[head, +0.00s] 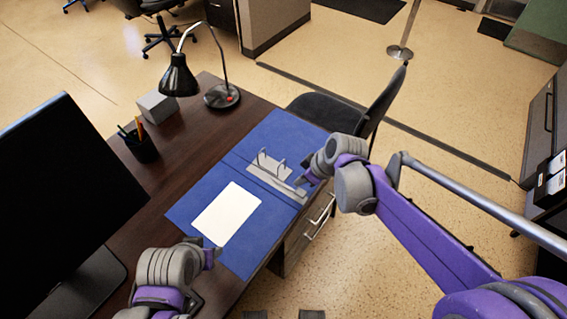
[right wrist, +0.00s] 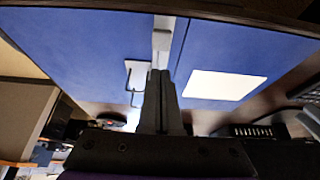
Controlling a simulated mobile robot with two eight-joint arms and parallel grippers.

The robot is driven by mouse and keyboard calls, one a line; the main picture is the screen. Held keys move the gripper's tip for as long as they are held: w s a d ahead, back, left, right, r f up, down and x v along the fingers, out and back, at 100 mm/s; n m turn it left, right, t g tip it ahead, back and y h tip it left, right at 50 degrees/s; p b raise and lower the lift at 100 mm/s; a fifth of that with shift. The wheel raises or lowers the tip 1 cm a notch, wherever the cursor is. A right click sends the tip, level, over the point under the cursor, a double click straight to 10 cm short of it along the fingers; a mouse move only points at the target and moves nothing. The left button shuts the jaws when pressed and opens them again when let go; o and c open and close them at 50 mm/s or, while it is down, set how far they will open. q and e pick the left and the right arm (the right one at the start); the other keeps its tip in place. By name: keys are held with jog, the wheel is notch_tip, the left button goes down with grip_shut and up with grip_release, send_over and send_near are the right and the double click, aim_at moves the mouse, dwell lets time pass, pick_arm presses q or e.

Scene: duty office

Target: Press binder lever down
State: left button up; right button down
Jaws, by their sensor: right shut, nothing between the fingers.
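A blue binder (head: 262,140) lies open on the dark desk, and it also shows in the right wrist view (right wrist: 85,45). Its metal mechanism (head: 272,183) runs along the spine, with two rings standing up from a light plate. The metal strip (right wrist: 162,35) also shows in the right wrist view, partly behind the fingers. My right gripper (head: 304,181) is shut and empty, close to the strip's right end, where the lever is hard to make out. Contact cannot be told. My left gripper (head: 214,256) is near the binder's lower left edge; its fingers are unclear.
A white sheet (head: 227,213) lies on the binder. A black monitor (head: 65,190) stands at the left. A pen cup (head: 142,147), a grey box (head: 157,106) and a black lamp (head: 180,78) stand at the back. A dark chair (head: 335,110) is beyond the desk's right edge.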

aim_at(297, 190)
jog(key=shift+w+a, duration=0.1)
jog(key=shift+w, duration=0.05)
jog(key=shift+a+r, duration=0.1)
jog(key=shift+w+a+r, duration=0.25)
jog(key=shift+w+a, duration=0.2)
jog(key=shift+a, duration=0.05)
jog(key=shift+r+p, duration=0.4)
jog(key=shift+p, duration=0.15)
jog(key=s+d+p+v, duration=0.1)
jog(key=p+v, duration=0.1)
jog(key=v, duration=1)
jog(key=shift+d+f+p, duration=0.2)
jog(key=shift+f+p, duration=0.05)
jog(key=shift+p, duration=0.1)
jog(key=shift+s, duration=0.2)
